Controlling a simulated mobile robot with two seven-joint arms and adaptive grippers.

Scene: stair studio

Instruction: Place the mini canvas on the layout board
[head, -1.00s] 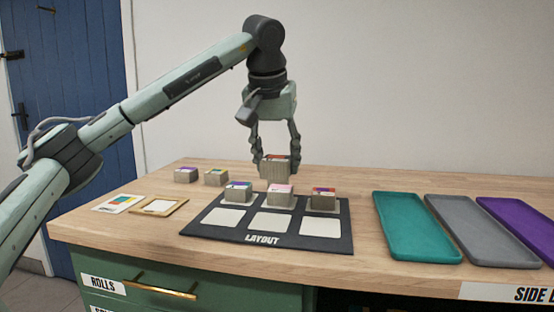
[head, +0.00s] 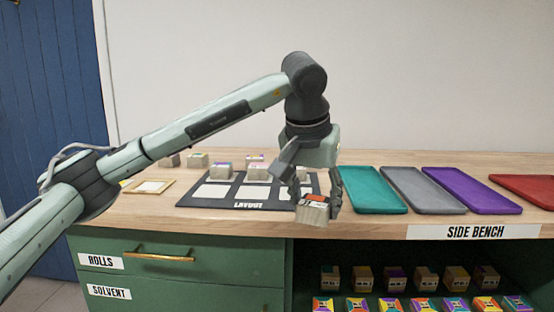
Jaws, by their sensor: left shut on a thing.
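My left gripper (head: 316,200) is shut on a mini canvas (head: 312,211), a small pale block with a red and dark top. It holds the block slightly tilted near the front right corner of the layout board. The dark layout board (head: 190,203) lies on the bench with pale cells; its front-row cells look bare. Two other mini canvases, a left one (head: 221,169) and a middle one (head: 258,172), stand on its back row. The board's right part is partly hidden by my gripper. My right gripper is not in view.
More small blocks (head: 197,160) stand behind and left of the board, one (head: 255,157) just behind it. A framed card (head: 151,187) lies left. Teal (head: 370,190), grey (head: 422,190), purple (head: 470,190) and red (head: 528,189) trays lie right. Shelved blocks (head: 365,278) are below.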

